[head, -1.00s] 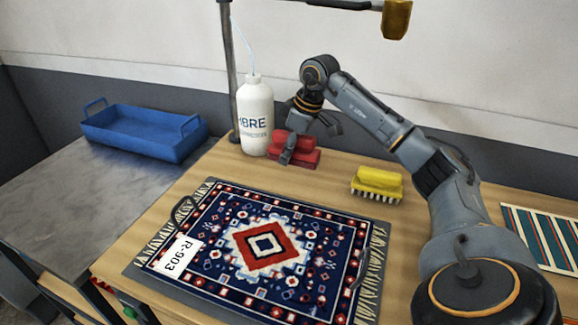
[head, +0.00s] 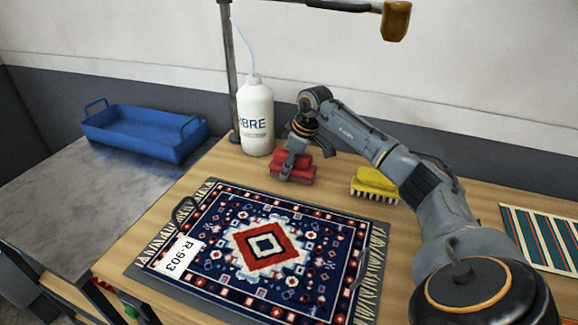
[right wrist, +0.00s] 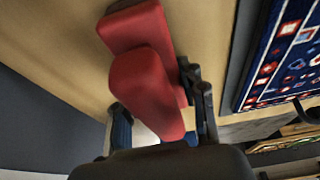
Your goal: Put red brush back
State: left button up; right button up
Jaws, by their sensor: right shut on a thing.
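The red brush (head: 299,176) is in my right gripper (head: 289,168), between the white bottle and the rug in the head view. It shows as two red blocks, one stepped against the other, and its bristles are hidden. In the right wrist view the red brush (right wrist: 146,85) lies between the fingers of my right gripper (right wrist: 160,108), which are shut on it. It is close over the wooden table, but I cannot tell whether it touches it. My left gripper is not in view.
A patterned rug (head: 262,247) with a white tag lies in front of the brush. A white bottle (head: 255,118) stands behind left, beside a dark post (head: 230,70). A yellow brush (head: 375,184) is to the right. A blue tray (head: 145,133) sits on the grey counter.

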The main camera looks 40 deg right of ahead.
jog(key=o, duration=1.2)
jog(key=shift+f, duration=0.1)
jog(key=shift+r, duration=0.5)
jog(key=v, duration=1.1)
jog(key=shift+s+d+r, duration=0.1)
jog(key=shift+s+r, duration=0.1)
jog(key=shift+f, duration=0.1)
